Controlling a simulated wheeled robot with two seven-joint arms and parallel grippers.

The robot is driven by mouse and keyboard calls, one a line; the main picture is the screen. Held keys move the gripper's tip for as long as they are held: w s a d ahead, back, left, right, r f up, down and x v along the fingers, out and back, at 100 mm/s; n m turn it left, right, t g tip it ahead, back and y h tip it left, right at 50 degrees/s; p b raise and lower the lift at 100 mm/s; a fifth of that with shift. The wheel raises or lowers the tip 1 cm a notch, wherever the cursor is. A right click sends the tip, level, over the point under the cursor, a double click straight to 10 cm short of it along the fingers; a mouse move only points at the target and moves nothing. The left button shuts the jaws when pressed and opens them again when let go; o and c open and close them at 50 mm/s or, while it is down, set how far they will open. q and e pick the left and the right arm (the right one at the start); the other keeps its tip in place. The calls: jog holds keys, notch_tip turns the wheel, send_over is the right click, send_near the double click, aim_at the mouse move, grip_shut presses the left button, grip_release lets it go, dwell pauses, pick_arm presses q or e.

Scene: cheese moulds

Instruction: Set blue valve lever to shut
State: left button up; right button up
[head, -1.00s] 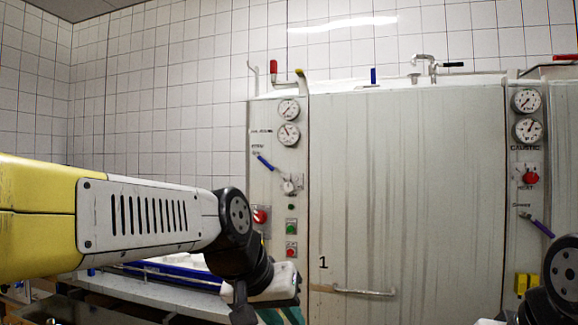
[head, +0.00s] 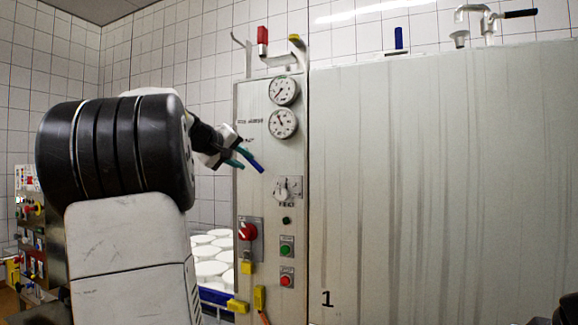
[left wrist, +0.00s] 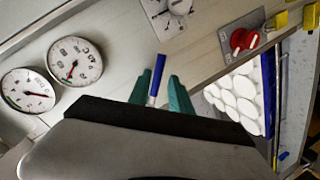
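The blue valve lever (head: 254,163) is on the narrow grey panel, below two gauges. Its handle slants down to the right; its pivot end is hidden behind my left gripper. My left gripper (head: 242,157) reaches in from the left with its teal fingers at the lever. In the left wrist view the blue lever (left wrist: 157,78) stands between the two teal fingers of my left gripper (left wrist: 158,92), with a visible gap, widest on the right. The fingers are open and not closed on it.
Gauges (head: 283,91), a white dial (head: 288,189), a red knob (head: 247,232) and buttons share the panel. A large grey door (head: 440,180) stands to the right. Another blue handle (head: 398,38) is on top. White round moulds (head: 208,268) stand behind my left arm.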

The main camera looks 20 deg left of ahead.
aim_at(253, 163)
pick_arm(q)
jog(key=shift+w+a+r, duration=0.2)
jog(key=shift+w+a, duration=0.25)
jog(key=shift+w, duration=0.35)
jog(key=x, duration=0.7)
jog(key=shift+d, duration=0.1)
jog(key=shift+c, duration=0.5)
grip_shut()
